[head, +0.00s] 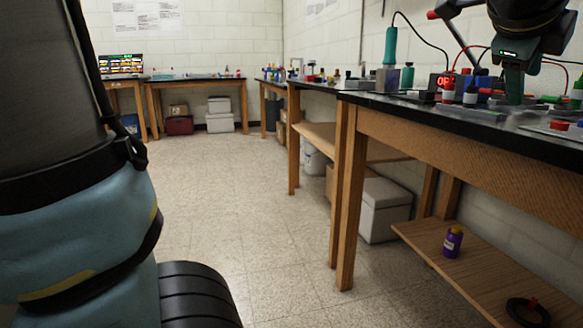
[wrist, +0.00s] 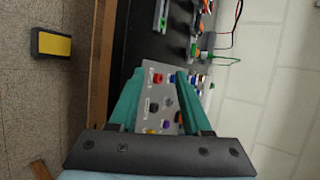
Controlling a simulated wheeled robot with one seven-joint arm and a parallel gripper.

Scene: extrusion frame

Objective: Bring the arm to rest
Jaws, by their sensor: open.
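My gripper (wrist: 160,74) is open, with its two teal fingers apart. In the wrist view, a grey panel with several coloured knobs (wrist: 150,108) shows below and between the fingers. The fingers do not close on it. In the head view my gripper (head: 514,88) points down at the upper right, over the black-topped bench. I cannot tell how small the gap is between the fingertips and the things on the bench.
The black bench top (head: 420,103) is crowded with small parts, a teal-handled tool (head: 390,48) and a box with a red display (head: 441,81). A purple jar (head: 452,242) stands on the lower shelf (head: 480,262).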

